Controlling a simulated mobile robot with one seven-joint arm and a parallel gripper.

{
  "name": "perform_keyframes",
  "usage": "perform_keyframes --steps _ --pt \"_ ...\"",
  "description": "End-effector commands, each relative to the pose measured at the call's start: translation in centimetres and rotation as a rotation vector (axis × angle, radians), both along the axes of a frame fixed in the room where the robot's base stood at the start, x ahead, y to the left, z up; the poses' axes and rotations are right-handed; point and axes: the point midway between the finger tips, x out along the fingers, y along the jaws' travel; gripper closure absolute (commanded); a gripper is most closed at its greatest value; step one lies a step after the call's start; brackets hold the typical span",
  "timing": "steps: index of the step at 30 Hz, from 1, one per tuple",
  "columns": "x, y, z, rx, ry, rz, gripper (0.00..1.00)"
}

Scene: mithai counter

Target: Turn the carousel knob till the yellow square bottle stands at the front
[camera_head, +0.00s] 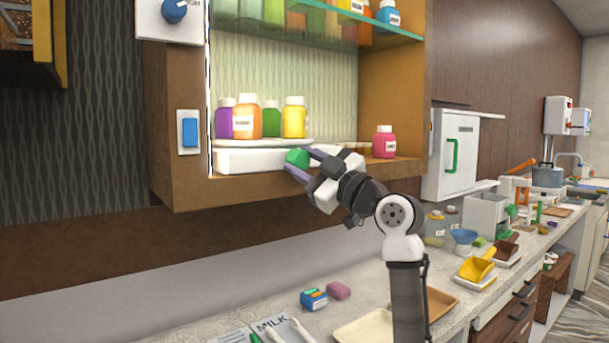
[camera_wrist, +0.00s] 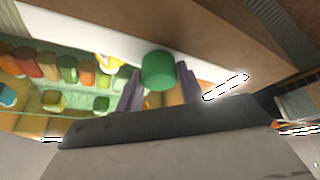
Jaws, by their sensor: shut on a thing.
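The green carousel knob (camera_head: 297,157) sticks out of the front of the white carousel base (camera_head: 250,160) in the wall cabinet. My gripper (camera_head: 300,161) is shut on the knob, with one finger above and one below it. In the wrist view the knob (camera_wrist: 158,70) sits between the two purple fingers (camera_wrist: 158,85). On the carousel's round top stand a purple bottle (camera_head: 223,119), an orange bottle (camera_head: 247,118), a green bottle (camera_head: 271,119) and a yellow bottle (camera_head: 294,117). The orange one looks nearest the front; the yellow one is at the right.
A pink bottle (camera_head: 384,142) stands right of the carousel on the cabinet floor. A glass shelf (camera_head: 350,22) with more bottles is above.

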Motion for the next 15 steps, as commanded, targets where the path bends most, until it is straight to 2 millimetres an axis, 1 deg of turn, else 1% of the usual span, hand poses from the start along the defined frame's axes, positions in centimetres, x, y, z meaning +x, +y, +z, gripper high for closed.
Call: perform_keyframes --steps 15 --pt "0.12 -0.11 0.27 -0.384 -0.277 0.001 0.85"
